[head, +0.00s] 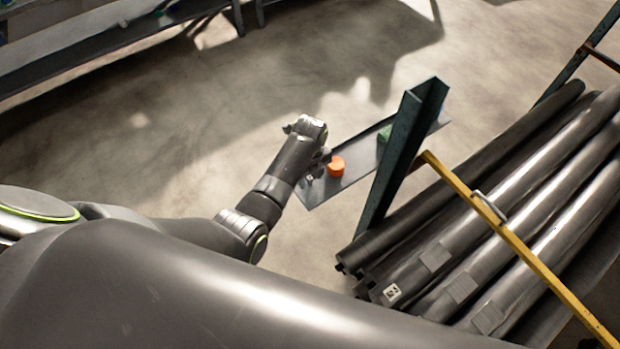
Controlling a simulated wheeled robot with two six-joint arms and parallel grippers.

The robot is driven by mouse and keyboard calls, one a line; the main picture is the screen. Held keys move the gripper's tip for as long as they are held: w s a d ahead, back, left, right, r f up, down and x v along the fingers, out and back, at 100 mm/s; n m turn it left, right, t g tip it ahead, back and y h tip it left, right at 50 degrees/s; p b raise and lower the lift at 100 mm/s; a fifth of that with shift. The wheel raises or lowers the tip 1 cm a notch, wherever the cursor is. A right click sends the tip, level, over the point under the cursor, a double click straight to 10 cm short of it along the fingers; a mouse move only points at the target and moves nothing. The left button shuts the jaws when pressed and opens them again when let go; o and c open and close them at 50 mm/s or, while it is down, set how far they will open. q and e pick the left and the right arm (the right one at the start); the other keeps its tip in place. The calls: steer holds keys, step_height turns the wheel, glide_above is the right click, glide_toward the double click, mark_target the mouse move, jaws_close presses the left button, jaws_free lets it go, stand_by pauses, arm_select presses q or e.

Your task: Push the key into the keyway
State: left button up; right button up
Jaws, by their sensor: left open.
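A small orange rounded piece (336,166) sits on a narrow grey plate (360,160). A green piece (384,134) is farther along the plate, partly hidden by a dark green post. I cannot tell from this view which piece is the key, and no keyway opening can be made out. My left gripper (320,168) is open at the near-left end of the plate, just left of the orange piece. Its fingers are small and partly hidden by my wrist, so I cannot tell whether they touch the piece. My right gripper is not in view.
The dark green upright post (402,150) stands over the plate's right part. Several long grey rolls (500,200) lie at the right behind a yellow bar (520,245). A long grey beam (90,50) crosses the top left. The concrete floor (200,130) between is clear.

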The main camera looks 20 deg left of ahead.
arm_select(q)
steer(key=shift+f, duration=0.35)
steer(key=c, duration=0.9)
jaws_close()
steer(key=shift+r, duration=0.15)
